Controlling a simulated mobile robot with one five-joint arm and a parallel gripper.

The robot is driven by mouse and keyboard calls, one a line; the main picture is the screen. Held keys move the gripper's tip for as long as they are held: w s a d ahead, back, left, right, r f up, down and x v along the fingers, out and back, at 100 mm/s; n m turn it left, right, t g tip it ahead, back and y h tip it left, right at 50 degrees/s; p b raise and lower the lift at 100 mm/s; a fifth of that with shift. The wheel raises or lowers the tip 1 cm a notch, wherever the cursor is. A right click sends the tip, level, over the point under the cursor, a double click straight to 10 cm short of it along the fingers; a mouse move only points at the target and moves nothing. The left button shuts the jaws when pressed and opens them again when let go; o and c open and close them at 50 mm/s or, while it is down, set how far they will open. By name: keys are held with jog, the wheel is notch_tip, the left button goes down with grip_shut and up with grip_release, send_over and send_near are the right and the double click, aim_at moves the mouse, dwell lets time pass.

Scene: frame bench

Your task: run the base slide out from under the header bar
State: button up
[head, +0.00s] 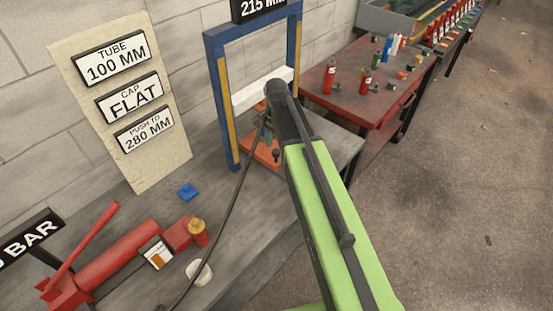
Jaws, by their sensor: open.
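A blue upright frame (216,100) with yellow strips on its posts stands on the grey bench. A white crossbar (250,97), which looks like the header bar, spans between its posts. An orange-red plate (262,156), which looks like the base slide, lies low between the posts, under the bar. A dark knob shows on the plate. My green and black arm reaches over the bench to the frame, its dark end in front of the bar's middle. My gripper is at that far end, open, but mostly hidden behind the arm. I cannot tell whether it touches the plate.
A red hand pump (125,262) with a lever lies at the bench's front left. A dark hose crosses the bench. A red table (365,80) with bottles stands behind right. Open floor lies right.

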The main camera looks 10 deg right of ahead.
notch_tip(320, 180, down, 2)
jog(key=shift+f+b, duration=0.1)
jog(key=shift+b, duration=0.4)
grip_shut()
jog(key=shift+w, duration=0.1)
dwell(1.0)
